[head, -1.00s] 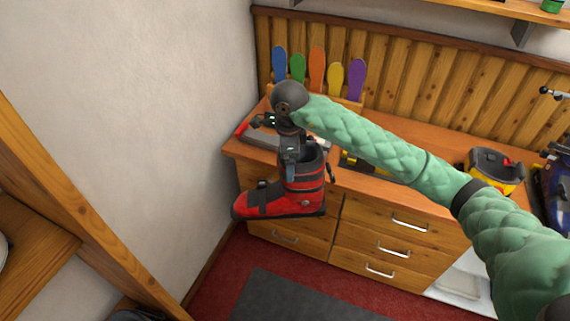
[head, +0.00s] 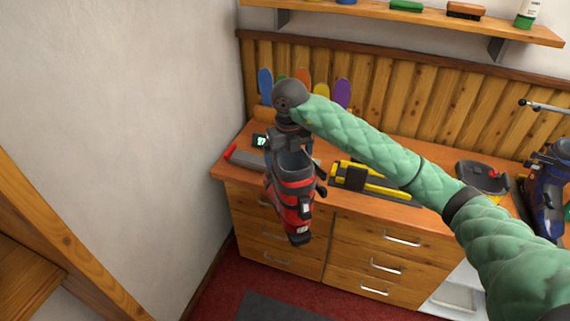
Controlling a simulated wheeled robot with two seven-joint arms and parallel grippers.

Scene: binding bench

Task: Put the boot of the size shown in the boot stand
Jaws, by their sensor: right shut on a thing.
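My right gripper (head: 291,146) is shut on a red and black ski boot (head: 292,198) by its upper part. The boot hangs in the air in front of the bench's left half, its toe pointing down and towards me. A small lit display (head: 260,142) shows behind the gripper at the bench's left end; I cannot read its figure. A black and yellow holder (head: 372,182) lies on the bench top right of the boot; I cannot tell whether it is the boot stand. My left gripper is not in view.
The wooden bench (head: 410,212) has drawers below. Coloured paddles (head: 342,93) stand at its back, partly hidden by my arm. A black and yellow tub (head: 483,177) and a dark blue boot (head: 548,190) are at right. A shelf (head: 430,22) hangs above. A white wall closes the left side.

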